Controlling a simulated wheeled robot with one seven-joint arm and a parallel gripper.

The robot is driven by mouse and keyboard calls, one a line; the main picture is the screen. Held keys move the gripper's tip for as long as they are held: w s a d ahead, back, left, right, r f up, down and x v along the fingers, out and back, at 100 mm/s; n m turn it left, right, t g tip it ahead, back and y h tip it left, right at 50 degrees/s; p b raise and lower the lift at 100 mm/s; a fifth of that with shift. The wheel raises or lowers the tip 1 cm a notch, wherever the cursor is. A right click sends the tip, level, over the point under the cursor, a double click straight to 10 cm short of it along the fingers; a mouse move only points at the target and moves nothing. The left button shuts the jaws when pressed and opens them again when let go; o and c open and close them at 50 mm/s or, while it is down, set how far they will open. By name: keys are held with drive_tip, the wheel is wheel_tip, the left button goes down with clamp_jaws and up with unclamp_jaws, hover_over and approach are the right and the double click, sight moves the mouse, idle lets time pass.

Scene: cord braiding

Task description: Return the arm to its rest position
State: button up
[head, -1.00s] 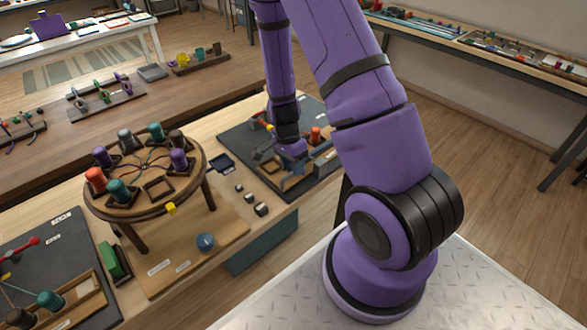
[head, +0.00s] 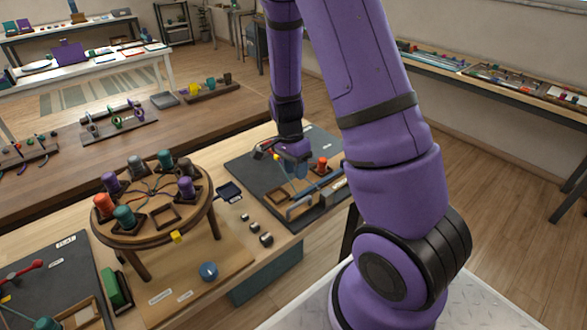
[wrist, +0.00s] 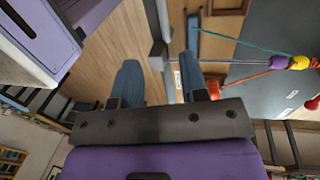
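My gripper (head: 298,172) hangs at the end of my purple arm, above the dark mat (head: 245,165) on the right part of the light wooden table in the head view. In the wrist view its two blue fingers stand apart with a gap between them (wrist: 163,82). Nothing shows held in the gap. Its exact height above the mat is hard to tell. Part of the mat is hidden behind my arm.
A round braiding stand (head: 160,235) with several coloured bobbins stands left of my gripper. An orange spool (head: 322,163) is close to the gripper. Red and teal cords with beads (wrist: 300,62) show in the wrist view.

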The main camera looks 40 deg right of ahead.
drive_tip(key=s+a+r+n+t, duration=0.2)
drive_tip(key=a+r+n, duration=0.15)
drive_tip(key=r, duration=0.65)
drive_tip(key=s+a+r+n+t, duration=0.1)
drive_tip(key=s+a+r+n, duration=0.3)
drive_tip(key=r, duration=0.6)
drive_tip(key=s+a+r+n+t, duration=0.3)
drive_tip(key=s+r+n+t, duration=0.1)
drive_tip(key=s+r+n, duration=0.6)
wheel_tip(320, 180, up, 3)
drive_tip(key=shift+s+a+f, duration=0.1)
drive_tip(key=shift+s+a, duration=0.15)
drive_tip(key=shift+s, duration=0.95)
